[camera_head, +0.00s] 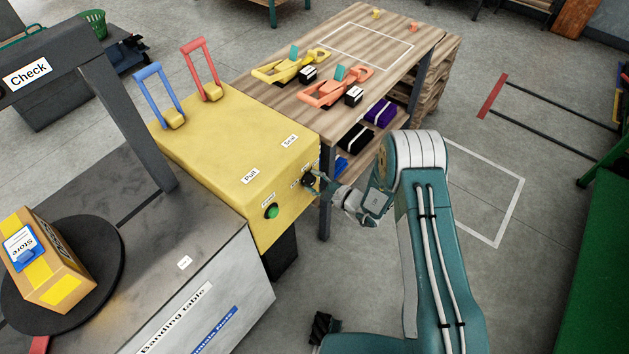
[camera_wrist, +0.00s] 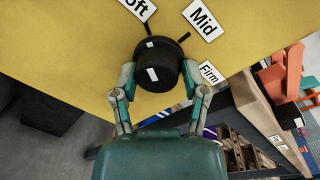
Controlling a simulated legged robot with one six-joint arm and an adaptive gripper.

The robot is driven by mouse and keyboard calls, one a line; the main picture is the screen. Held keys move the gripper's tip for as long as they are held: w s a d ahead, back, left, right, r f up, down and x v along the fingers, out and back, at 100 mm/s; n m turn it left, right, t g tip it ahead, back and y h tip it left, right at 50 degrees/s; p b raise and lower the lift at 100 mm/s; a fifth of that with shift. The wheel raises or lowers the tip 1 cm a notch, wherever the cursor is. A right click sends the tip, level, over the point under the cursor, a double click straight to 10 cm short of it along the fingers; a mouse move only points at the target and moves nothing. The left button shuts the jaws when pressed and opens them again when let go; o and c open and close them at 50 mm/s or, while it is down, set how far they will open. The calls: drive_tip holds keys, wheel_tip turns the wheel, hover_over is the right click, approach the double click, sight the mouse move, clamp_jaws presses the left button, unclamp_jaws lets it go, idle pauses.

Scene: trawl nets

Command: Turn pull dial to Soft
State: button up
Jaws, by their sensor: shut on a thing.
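The pull dial (camera_wrist: 157,62) is a black round knob on the front face of the yellow machine (camera_head: 205,130). The labels around it read "oft" (camera_wrist: 138,7), partly cut off, Mid (camera_wrist: 203,20) and Firm (camera_wrist: 209,74). A white mark (camera_wrist: 152,74) shows on the knob, and a small white mark at its rim lies near the tick by "oft". My gripper (camera_wrist: 158,80) is shut on the dial, one finger on each side. In the head view my gripper (camera_head: 320,187) is at the machine's right front corner, partly hiding the dial.
A green button (camera_head: 271,212) sits left of the dial. Blue (camera_head: 160,90) and red (camera_head: 201,68) levers stand on the machine. A wooden table (camera_head: 385,55) with orange and yellow tools is behind. A banding table (camera_head: 190,270) with a box (camera_head: 45,262) is at left.

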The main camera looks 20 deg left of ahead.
drive_tip(key=shift+s+a+f, duration=0.15)
drive_tip(key=shift+s+a, duration=0.05)
drive_tip(key=shift+a, duration=0.05)
drive_tip(key=o, duration=1.1)
drive_tip(key=shift+c, duration=0.2)
drive_tip(key=shift+a, duration=0.2)
drive_tip(key=shift+w, duration=0.1)
drive_tip(key=shift+d, duration=0.35)
drive_tip(key=v, duration=1.1)
